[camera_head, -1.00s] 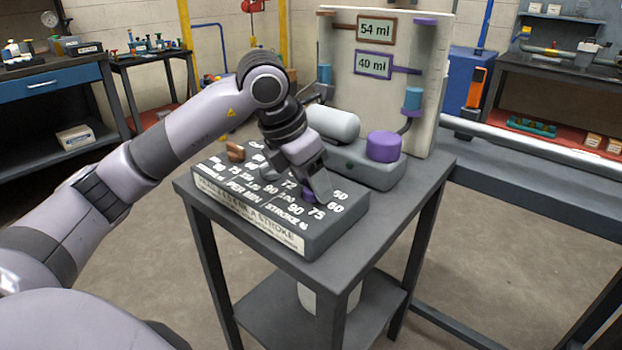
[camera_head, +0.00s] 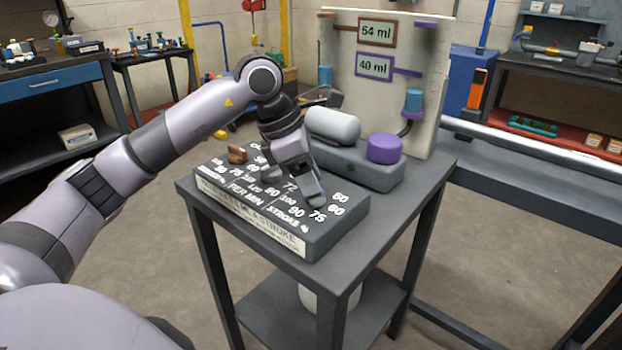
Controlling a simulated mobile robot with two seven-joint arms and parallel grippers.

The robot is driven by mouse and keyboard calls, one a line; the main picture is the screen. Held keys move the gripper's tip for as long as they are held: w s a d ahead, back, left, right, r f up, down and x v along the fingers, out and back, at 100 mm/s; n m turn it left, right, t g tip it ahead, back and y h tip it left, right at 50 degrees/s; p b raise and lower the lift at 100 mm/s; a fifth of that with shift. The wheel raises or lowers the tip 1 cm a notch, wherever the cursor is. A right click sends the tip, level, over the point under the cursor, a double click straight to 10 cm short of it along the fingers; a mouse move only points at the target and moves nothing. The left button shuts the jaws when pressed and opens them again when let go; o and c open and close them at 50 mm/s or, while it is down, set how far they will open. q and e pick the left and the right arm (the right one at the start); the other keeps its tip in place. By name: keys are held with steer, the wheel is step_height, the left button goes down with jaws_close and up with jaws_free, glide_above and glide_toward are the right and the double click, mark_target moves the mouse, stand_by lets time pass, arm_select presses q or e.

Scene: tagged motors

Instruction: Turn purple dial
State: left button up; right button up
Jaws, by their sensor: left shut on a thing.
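My left gripper (camera_head: 308,190) reaches down over the right half of the dark control box (camera_head: 336,229), which has white numbers on its top. It is shut on the purple dial, which its fingers and wrist hide in this view. A brown dial (camera_head: 237,154) stands on the left half of the box, clear of the gripper. A sign reading 40 ml (camera_head: 374,66) has a purple frame, and a sign reading 54 ml (camera_head: 376,32) has a brown frame. My right gripper is out of view.
The box sits on a dark table (camera_head: 424,182). Behind it are a grey cylinder motor (camera_head: 333,125) and a purple round cap (camera_head: 384,149) on a grey base, then an upright pale panel (camera_head: 395,95).

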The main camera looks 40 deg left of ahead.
mark_target(295, 200)
arm_select(q)
steer(key=o, duration=1.1)
steer(key=shift+c, duration=0.2)
steer(key=v, duration=0.7)
steer(key=shift+p, duration=0.35)
